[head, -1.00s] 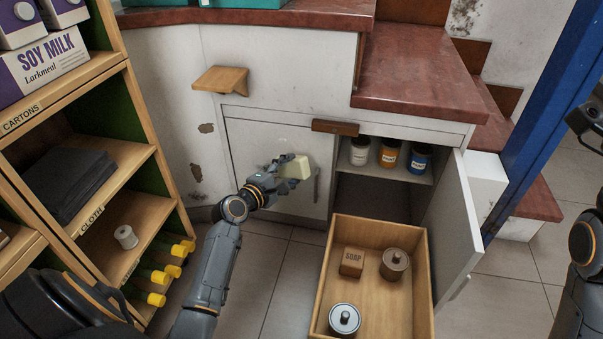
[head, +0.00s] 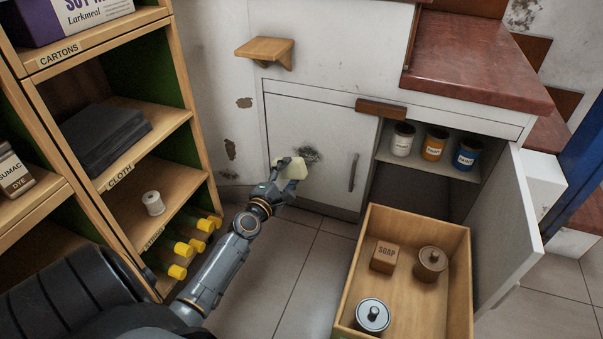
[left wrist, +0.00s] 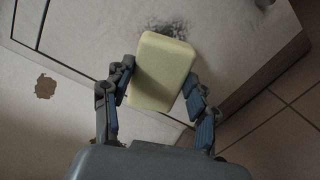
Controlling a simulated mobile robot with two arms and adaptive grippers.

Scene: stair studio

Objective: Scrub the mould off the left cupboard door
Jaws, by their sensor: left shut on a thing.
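The left cupboard door (head: 325,135) is white and shut, with a grey handle on its right side. A dark mould patch (head: 309,154) shows on its lower left part; it also shows in the left wrist view (left wrist: 172,27). My left gripper (head: 281,178) is shut on a pale yellow sponge (head: 293,168). In the left wrist view the sponge (left wrist: 160,72) sits between both fingers and covers part of the mould. The sponge is just below and left of the patch in the head view. I cannot tell whether it touches the door. My right gripper is not in view.
The right cupboard door (head: 515,225) stands open, with several jars inside. A shelf unit (head: 188,95) stands left. A small wooden ledge (head: 265,49) sticks out above the door.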

